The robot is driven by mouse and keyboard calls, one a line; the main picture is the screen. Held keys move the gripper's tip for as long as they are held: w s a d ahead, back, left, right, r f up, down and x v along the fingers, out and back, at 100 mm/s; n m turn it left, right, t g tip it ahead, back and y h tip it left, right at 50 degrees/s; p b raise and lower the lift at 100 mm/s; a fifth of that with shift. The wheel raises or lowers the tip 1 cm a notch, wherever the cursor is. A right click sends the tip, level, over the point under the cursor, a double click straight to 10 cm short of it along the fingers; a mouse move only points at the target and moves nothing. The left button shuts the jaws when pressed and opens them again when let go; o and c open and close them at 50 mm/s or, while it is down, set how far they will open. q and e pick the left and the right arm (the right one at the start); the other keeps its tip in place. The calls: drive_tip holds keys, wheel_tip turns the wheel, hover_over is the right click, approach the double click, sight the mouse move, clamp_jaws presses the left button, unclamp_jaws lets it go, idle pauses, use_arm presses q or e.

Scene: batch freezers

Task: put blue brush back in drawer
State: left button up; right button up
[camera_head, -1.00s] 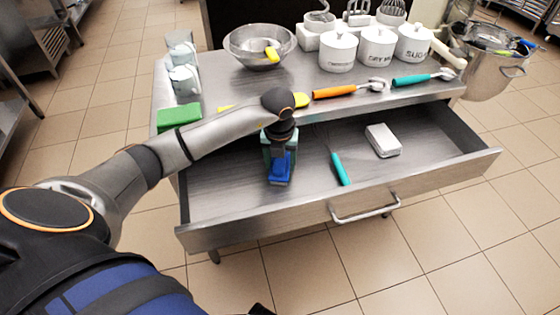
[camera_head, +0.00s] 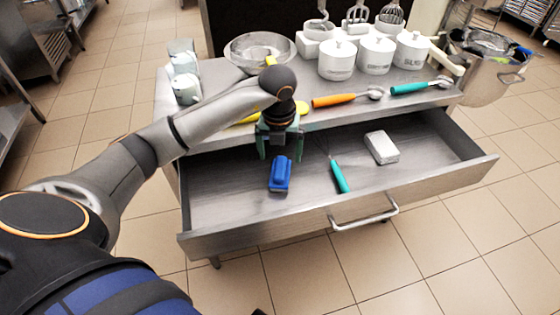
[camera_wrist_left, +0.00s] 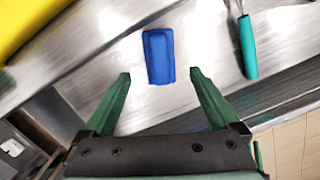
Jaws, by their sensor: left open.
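The blue brush (camera_head: 280,174) lies in the left part of the open drawer (camera_head: 230,205), on the drawer's bottom. In the left wrist view the blue brush (camera_wrist_left: 158,56) lies flat beyond my fingertips, apart from them. My left gripper (camera_head: 281,157) is above the drawer, just behind the brush in the head view. In the left wrist view my left gripper (camera_wrist_left: 161,75) has its green fingers spread wide with nothing between them. My right gripper is not in view.
A teal-handled tool (camera_head: 339,176) and a white box (camera_head: 381,147) lie in the drawer to the right. The counter above holds a metal bowl (camera_head: 250,54), white canisters (camera_head: 337,58), an orange-handled scoop (camera_head: 335,100) and a yellow item, partly hidden by my arm.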

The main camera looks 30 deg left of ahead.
sight(279, 171)
use_arm(q)
drive_tip(key=shift+s+d+r, duration=0.1)
drive_tip(key=shift+s+r, duration=0.05)
drive_tip(key=shift+r, duration=1)
drive_tip(key=shift+s+r, duration=0.1)
drive_tip(key=shift+r, duration=1.05)
